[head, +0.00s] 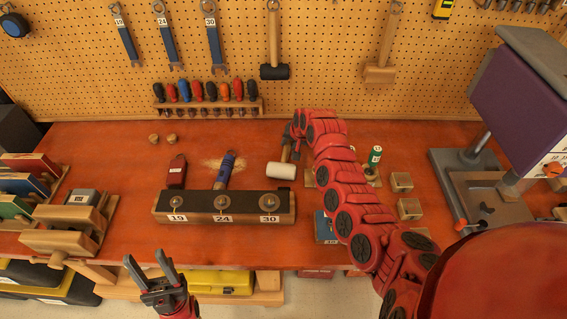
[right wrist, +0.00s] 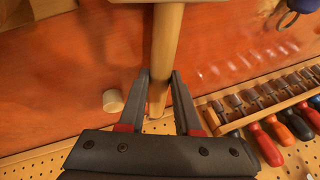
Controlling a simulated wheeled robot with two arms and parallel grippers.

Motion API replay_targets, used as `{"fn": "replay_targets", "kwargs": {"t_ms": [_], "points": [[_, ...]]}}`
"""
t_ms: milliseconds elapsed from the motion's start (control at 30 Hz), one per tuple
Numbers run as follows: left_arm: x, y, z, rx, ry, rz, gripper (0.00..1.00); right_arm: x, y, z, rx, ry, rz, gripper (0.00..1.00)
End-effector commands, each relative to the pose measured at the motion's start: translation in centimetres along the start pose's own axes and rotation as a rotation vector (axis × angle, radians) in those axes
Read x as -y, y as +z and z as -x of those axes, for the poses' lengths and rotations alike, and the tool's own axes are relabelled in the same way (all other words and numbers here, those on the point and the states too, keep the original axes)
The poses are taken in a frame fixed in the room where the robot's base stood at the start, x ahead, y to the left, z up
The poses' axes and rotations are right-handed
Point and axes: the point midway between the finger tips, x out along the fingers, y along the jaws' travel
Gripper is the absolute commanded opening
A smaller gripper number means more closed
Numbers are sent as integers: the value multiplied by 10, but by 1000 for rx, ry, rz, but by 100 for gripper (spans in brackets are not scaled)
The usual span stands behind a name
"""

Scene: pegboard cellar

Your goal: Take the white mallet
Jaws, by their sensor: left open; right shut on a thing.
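The white mallet has a pale cylindrical head (head: 281,171) and a wooden handle (head: 287,152) that points toward the pegboard. It is over the red-brown table, behind the black numbered rack. My right gripper (head: 292,133) is at the far part of the handle, partly hidden by its own arm. In the right wrist view, the handle (right wrist: 166,45) runs between the two fingers (right wrist: 160,75), which are shut on it. I cannot tell whether the mallet touches the table. My left gripper (head: 150,262) is open and empty in front of the table's front edge.
The numbered rack (head: 225,206) stands near the front edge. A screwdriver rack (head: 208,107) is on the pegboard, with its tools also near in the right wrist view (right wrist: 275,105). Two other mallets (head: 274,72) (head: 380,75) hang above. A purple machine (head: 520,95) stands right.

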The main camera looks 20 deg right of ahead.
Motion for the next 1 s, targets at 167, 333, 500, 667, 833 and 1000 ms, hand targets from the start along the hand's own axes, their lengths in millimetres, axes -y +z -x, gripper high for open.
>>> {"fn": "replay_targets", "kwargs": {"t_ms": [167, 333, 500, 667, 833, 1000], "points": [[0, 0, 0, 0, 0, 0, 50, 0, 0, 0, -1, 0, 0, 0], [0, 0, 0, 0, 0, 0, 50, 0, 0, 0, -1, 0, 0, 0], [0, 0, 0, 0, 0, 0, 50, 0, 0, 0, -1, -1, 0, 0], [0, 0, 0, 0, 0, 0, 50, 0, 0, 0, -1, -1, 0, 0], [0, 1, 4, 0, 0, 0, 50, 2, -3, 4, -4, -1, 0, 0], [-1, 2, 14, 0, 0, 0, 50, 8, -9, 18, -5, -3, 0, 0]]}}
